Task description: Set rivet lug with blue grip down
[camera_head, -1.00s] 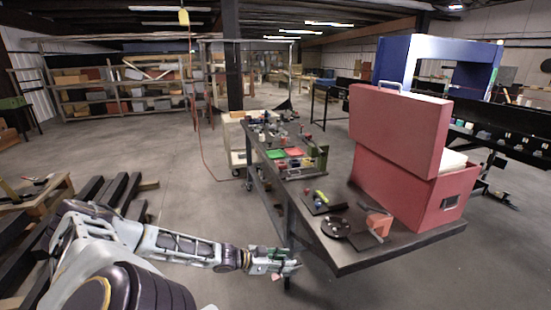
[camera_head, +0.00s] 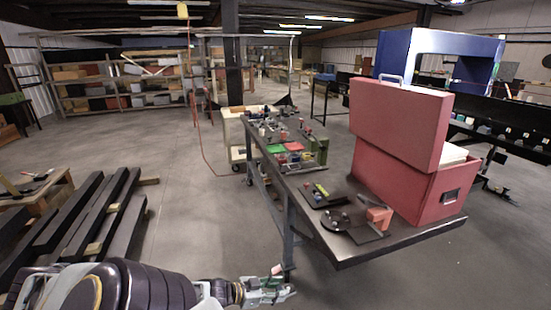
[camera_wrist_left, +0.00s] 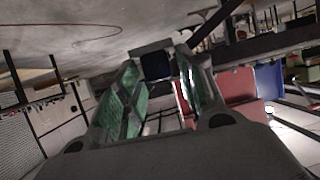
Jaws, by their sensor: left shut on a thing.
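My left gripper (camera_head: 268,291) is at the bottom of the head view, left of the dark workbench (camera_head: 350,252) and apart from it. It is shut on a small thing. In the left wrist view a dark, bluish square end (camera_wrist_left: 156,66) with a grey surround shows between the green-padded fingers; it appears to be the rivet lug, but its shape is mostly hidden. A small pinkish bit (camera_head: 277,269) shows above the gripper in the head view; I cannot tell if it belongs to the held thing. My right gripper is not in view.
The bench's near end holds a round black dish (camera_head: 336,221), an orange-red block (camera_head: 380,216) and a black tray (camera_head: 313,198). A large red case (camera_head: 412,185) stands at the right. Small parts and bins crowd the far end. Dark beams (camera_head: 85,215) lie at left.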

